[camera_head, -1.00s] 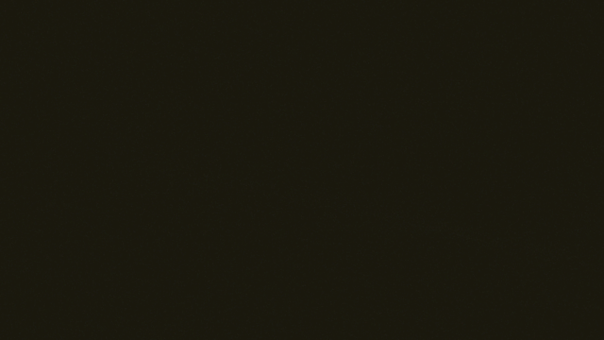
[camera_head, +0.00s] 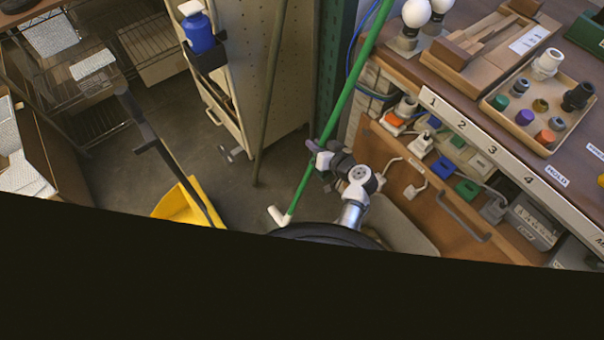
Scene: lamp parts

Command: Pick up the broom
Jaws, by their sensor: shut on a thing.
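A long green pole (camera_head: 345,100) runs steeply from the top of the picture down to a small white end piece (camera_head: 281,216) near the floor. I see no bristles on it, so I cannot tell whether it is the broom. My gripper (camera_head: 325,161) is shut on the green pole at its lower part. The fingertips are small and partly hidden by the wrist. A tan pole (camera_head: 270,90) leans at the pegboard, left of the green one. A black upright handle (camera_head: 160,145) stands at a yellow dustpan (camera_head: 180,208).
A workbench (camera_head: 475,22) with a numbered edge and an open drawer (camera_head: 440,205) lies close on the right. A pegboard cabinet (camera_head: 245,50) with a blue bottle (camera_head: 199,30) stands behind. Wire shelves (camera_head: 150,45) are at left. Black covers the lower picture.

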